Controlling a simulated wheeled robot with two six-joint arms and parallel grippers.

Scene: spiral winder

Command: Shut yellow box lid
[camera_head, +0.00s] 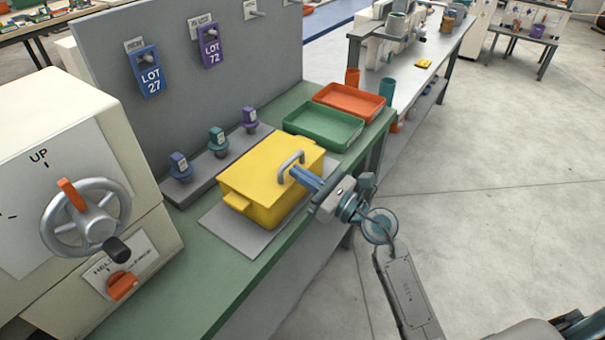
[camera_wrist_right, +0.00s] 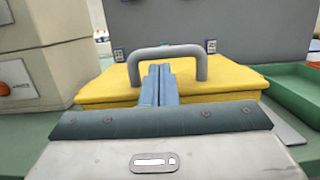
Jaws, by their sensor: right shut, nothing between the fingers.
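The yellow box (camera_head: 268,180) sits on a grey mat (camera_head: 231,229) on the green bench. Its lid lies flat on top, with a grey arched handle (camera_head: 290,165) near its right side. The lid also shows in the right wrist view (camera_wrist_right: 105,86), with the handle (camera_wrist_right: 165,50) standing upright. My right gripper (camera_head: 295,171) is at the handle with its blue fingers together. In the wrist view the closed fingertips (camera_wrist_right: 158,68) appear under or just in front of the handle arch; whether they touch it I cannot tell. My left gripper is not in view.
Orange (camera_head: 349,100) and green (camera_head: 323,127) trays stand behind the box to the right. A row of blue, teal and purple pieces stands on a grey strip (camera_head: 203,178) behind it. A cream machine with a handwheel (camera_head: 86,218) stands at left. The floor at right is clear.

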